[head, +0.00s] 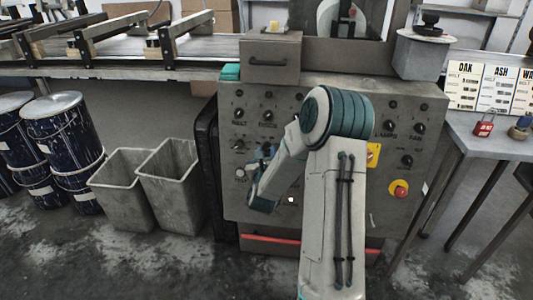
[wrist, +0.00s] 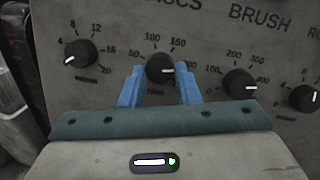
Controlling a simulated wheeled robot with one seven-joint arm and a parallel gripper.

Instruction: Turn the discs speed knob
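The discs speed knob (wrist: 160,68) is a round black knob on the grey panel. In the head view my gripper (head: 254,172) is at the panel's left half, where my arm partly covers the knobs.
Other knobs stand close by: one at left (wrist: 81,54), one under BRUSH (wrist: 239,83), and another at the right edge (wrist: 303,98). The control panel (head: 405,230) carries a red emergency button (head: 399,189). Grey bins (head: 168,185) stand left of it.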

